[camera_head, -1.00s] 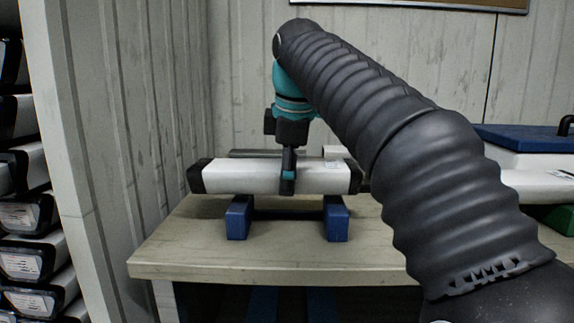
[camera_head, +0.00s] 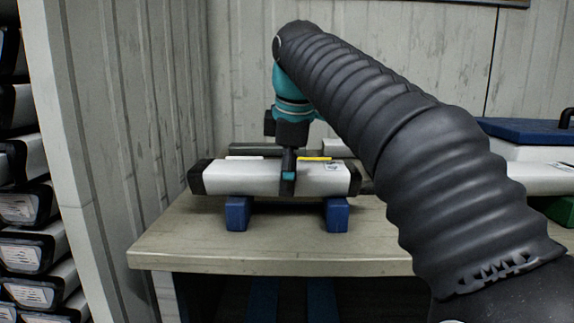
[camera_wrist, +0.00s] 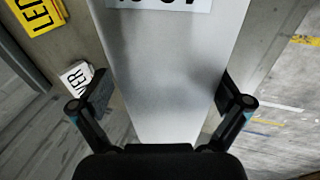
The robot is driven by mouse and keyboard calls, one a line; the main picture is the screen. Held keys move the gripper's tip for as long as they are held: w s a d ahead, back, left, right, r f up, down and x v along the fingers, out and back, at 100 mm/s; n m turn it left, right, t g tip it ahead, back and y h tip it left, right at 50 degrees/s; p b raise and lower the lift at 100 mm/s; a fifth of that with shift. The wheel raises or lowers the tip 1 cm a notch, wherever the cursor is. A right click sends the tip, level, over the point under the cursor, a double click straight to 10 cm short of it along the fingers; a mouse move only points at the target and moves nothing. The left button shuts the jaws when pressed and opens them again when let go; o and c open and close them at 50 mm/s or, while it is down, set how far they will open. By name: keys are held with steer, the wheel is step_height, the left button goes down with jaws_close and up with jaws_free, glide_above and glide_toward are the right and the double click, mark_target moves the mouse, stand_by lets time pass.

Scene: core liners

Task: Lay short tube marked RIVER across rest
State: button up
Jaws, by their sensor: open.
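A short white tube (camera_head: 255,178) with black end caps lies level across the two blue blocks of the rest (camera_head: 337,214). A small label shows near its right end. My gripper (camera_head: 288,172) is at the tube's middle, pointing down. The wrist view also shows the tube (camera_wrist: 165,85) between my gripper's fingers (camera_wrist: 165,100). The fingers stand apart, one on each side, with narrow gaps to the tube. The tube's printed text is cut off at the top. A white tag (camera_wrist: 77,76) at the left, partly hidden by a finger, reads part of RIVER.
A yellow tag (camera_wrist: 32,14) lies left of the tube. A grey tube (camera_head: 258,149) lies behind. Racked tubes (camera_head: 27,205) stand left past an upright panel (camera_head: 95,150). A blue-lidded box (camera_head: 535,131) is at the right. The bench front (camera_head: 280,248) is bare.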

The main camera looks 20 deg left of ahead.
steer(key=p+v, duration=0.2)
steer(key=v, duration=0.9)
steer(key=shift+s+d+r, duration=0.1)
steer(key=shift+s+r, duration=0.1)
steer(key=shift+r, duration=0.35)
steer(key=s+d+f+m+t, duration=0.1)
steer(key=s+d+f+m, duration=0.1)
steer(key=d+f+m, duration=0.55)
steer(key=s+d+f+m+t, duration=0.1)
steer(key=s+d+f+m, duration=0.2)
steer(key=d, duration=0.8)
steer(key=s+d+f+m, duration=0.3)
steer(key=s+f, duration=0.1)
steer(key=f, duration=0.4)
steer(key=s+d+f+m+h, duration=0.1)
steer(key=s+d+f+m, duration=0.3)
steer(key=f, duration=0.4)
steer(key=s+d+f+m, duration=0.3)
steer(key=s+f, duration=0.2)
steer(key=f, duration=0.3)
steer(key=shift+s+d+t+h, duration=0.2)
steer(key=shift+d+t+h, duration=0.1)
steer(key=shift+d+h, duration=0.1)
